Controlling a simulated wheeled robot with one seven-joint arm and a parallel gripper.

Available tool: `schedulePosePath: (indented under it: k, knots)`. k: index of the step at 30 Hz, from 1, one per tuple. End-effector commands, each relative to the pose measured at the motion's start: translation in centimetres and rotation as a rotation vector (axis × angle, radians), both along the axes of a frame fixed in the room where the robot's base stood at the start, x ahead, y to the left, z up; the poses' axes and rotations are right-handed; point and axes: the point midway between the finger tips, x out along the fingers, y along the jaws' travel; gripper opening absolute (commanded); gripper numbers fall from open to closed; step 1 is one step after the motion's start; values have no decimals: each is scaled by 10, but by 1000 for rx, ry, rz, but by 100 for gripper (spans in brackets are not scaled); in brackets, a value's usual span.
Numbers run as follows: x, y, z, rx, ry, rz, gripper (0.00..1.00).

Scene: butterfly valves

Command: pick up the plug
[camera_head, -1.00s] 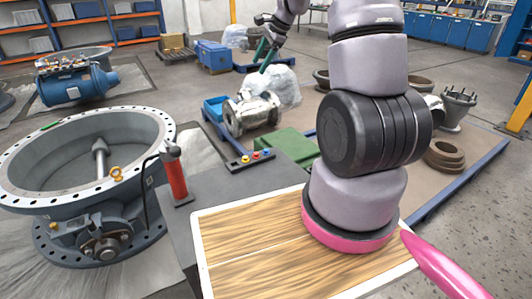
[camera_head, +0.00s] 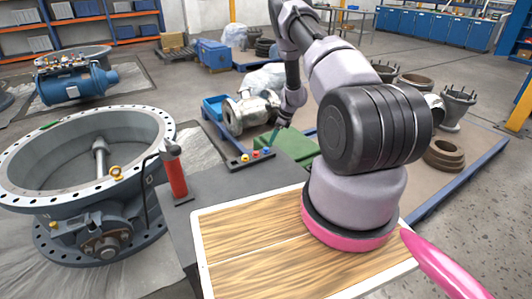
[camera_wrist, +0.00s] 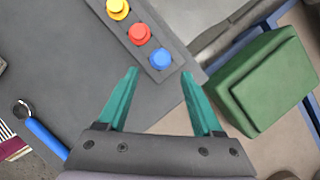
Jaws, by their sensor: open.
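Three plug-like coloured pieces stand in a row on a dark grey strip: yellow (camera_wrist: 117,8), red (camera_wrist: 139,34) and blue (camera_wrist: 161,58). In the head view the yellow (camera_head: 245,158), red (camera_head: 255,154) and blue (camera_head: 266,150) pieces look small. The pictures do not tell which one is the plug. My gripper (camera_wrist: 159,73) has its two teal fingers spread apart with nothing between them. In the wrist view the blue piece shows between the fingertips. In the head view my gripper (camera_head: 272,136) is just behind the row, apparently above it.
A green box (camera_wrist: 265,80) lies right of the fingers. A blue-handled tool (camera_wrist: 45,136) lies on the grey surface. A red cylinder (camera_head: 176,178) stands left of the strip. A large valve ring (camera_head: 50,178) stands further left. A wooden board (camera_head: 250,245) is in front.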

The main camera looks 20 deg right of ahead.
Motion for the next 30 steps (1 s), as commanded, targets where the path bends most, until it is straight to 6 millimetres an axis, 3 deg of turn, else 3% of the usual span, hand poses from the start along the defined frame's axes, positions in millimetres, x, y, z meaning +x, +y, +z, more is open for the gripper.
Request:
schedulePosePath:
  k: [15, 24, 25, 30]
  knots:
    - [15, 20, -54, -1, 0, 3, 68]
    - [17, 22, -60, -1, -1, 1, 68]
    - [17, 22, -60, -1, -1, 1, 64]
    - [16, 22, -60, -1, -1, 1, 0]
